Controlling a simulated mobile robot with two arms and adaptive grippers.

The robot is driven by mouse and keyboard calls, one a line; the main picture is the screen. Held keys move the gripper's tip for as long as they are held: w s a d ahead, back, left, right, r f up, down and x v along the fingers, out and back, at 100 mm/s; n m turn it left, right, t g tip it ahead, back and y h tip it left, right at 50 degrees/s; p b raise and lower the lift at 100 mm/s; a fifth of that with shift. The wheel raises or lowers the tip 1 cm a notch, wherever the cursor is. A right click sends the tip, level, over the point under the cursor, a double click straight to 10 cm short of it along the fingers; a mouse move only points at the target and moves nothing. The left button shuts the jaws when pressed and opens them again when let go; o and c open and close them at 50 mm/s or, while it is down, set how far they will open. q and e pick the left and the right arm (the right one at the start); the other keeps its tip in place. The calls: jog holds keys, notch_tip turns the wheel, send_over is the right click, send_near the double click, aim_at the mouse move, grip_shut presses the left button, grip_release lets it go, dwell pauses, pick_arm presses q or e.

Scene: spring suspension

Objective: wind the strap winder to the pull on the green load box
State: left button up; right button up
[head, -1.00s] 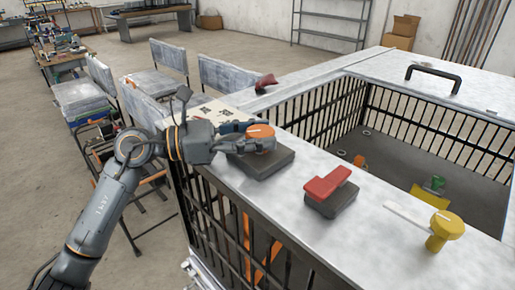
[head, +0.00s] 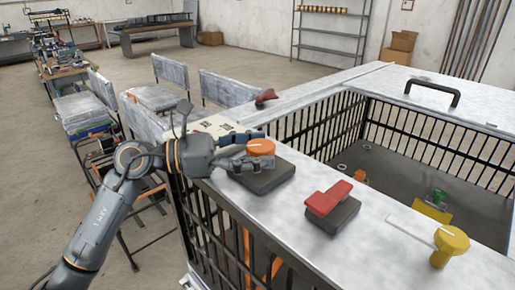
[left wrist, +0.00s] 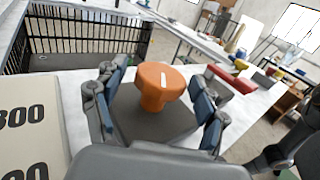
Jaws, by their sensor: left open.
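An orange knob (head: 261,147) with a white mark stands on a dark grey base (head: 262,176) on the cage's top ledge. It looks like the strap winder. My left gripper (head: 252,149) is open beside it, coming from the left. In the left wrist view, the orange knob (left wrist: 158,86) stands between the spread fingers of my left gripper (left wrist: 160,98); I cannot tell whether they touch it. A small green object (head: 438,196), perhaps the green load box, is down inside the cage, partly hidden by a yellow piece. Its pull cannot be read. My right gripper is not in view.
A red handle (head: 328,197) on a dark base and a yellow knob (head: 450,244) stand further right on the ledge. A black handle (head: 433,91) is on the far top. A card with large numbers (left wrist: 25,130) lies near the left gripper. Chairs stand at left.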

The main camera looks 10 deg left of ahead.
pick_arm(q)
jog(key=v, duration=1.2)
dwell(1.0)
